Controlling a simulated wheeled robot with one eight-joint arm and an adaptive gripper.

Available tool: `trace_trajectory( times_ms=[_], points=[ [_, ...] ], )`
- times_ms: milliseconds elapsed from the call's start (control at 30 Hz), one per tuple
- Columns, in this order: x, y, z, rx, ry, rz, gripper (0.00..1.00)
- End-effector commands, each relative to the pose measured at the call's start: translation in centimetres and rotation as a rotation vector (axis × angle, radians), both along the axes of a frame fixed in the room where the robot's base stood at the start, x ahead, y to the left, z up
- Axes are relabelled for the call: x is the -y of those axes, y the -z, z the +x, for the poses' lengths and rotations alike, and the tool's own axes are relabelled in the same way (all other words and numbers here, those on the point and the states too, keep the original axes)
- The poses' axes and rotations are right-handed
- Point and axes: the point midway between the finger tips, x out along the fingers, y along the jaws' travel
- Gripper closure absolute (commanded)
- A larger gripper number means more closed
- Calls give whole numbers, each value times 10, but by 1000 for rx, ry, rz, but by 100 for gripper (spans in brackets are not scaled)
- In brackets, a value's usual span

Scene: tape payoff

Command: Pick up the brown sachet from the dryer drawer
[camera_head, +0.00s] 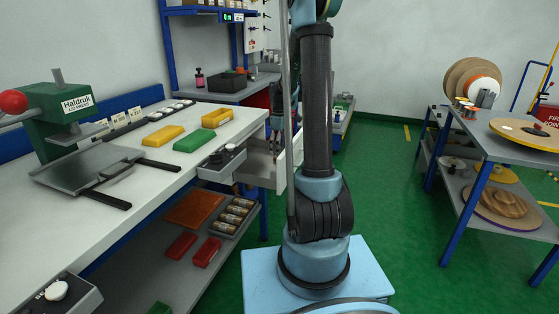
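An open pale drawer (294,160) sticks out from the right end of the white workbench, partly behind my arm. I take it to be the dryer drawer, but no label shows. My gripper (275,148) hangs pointing down over the drawer, just left of my upright arm. It is small and dark in the picture, and I cannot tell whether its fingers are open or shut. I cannot make out the brown sachet; the drawer's inside is mostly hidden by the drawer front and my gripper.
The workbench (150,185) holds a green press (65,115), yellow blocks (164,136) and a green block (194,139). A reel table (490,150) stands right. Green floor lies clear between.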

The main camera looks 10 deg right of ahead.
Motion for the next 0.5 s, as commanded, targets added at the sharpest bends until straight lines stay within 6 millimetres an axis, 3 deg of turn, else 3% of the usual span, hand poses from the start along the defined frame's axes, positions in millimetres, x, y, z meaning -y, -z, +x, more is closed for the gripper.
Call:
trace_trajectory(
  times_ms=[200,500],
  points=[
    [1,26,2,0,0,0,27],
    [1,34,2,0,0,0,27]
  ],
)
